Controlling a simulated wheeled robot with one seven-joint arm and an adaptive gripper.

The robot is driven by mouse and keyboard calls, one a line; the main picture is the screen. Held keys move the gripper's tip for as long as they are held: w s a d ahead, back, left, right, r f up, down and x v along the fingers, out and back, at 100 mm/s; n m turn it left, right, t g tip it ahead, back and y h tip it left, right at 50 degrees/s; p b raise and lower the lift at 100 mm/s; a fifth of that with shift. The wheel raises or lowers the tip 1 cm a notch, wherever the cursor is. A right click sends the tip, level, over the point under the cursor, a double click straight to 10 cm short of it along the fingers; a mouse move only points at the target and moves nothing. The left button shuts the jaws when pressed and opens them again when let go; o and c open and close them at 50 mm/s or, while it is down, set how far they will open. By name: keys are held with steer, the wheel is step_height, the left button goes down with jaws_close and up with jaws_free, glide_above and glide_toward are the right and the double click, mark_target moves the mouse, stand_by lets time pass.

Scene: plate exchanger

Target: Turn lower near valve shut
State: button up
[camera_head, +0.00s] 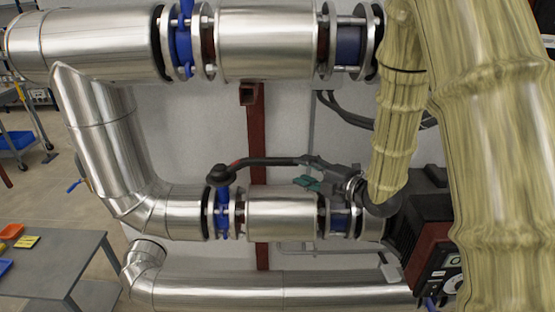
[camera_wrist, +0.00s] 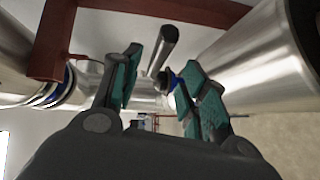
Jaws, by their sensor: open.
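The lower valve (camera_head: 222,212) is a blue body between flanges on the lower silver pipe. Its black lever (camera_head: 262,161) runs from a round hub above the valve to the right, roughly along the pipe. My gripper (camera_head: 308,173), with teal finger pads, is at the lever's right end, above the pipe. In the wrist view my gripper (camera_wrist: 162,62) has its fingers apart, with the dark lever bar (camera_wrist: 165,45) showing between and beyond them. A bit of blue (camera_wrist: 172,80) shows by the right finger. Contact with the lever cannot be told. One finger is mostly hidden in the head view.
An upper pipe (camera_head: 265,40) with another blue valve (camera_head: 183,40) runs above. A red-brown post (camera_head: 257,130) stands behind. A machine with a red-brown panel (camera_head: 430,255) is at lower right. A grey table (camera_head: 60,262) stands at lower left. White wall shows between the pipes.

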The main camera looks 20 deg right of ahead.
mark_target(284, 164)
steer(key=p+x, duration=0.4)
steer(key=x, duration=0.6)
steer(key=shift+w+a+f, duration=0.1)
steer(key=shift+w, duration=0.05)
steer(key=shift+c, duration=0.2)
jaws_close()
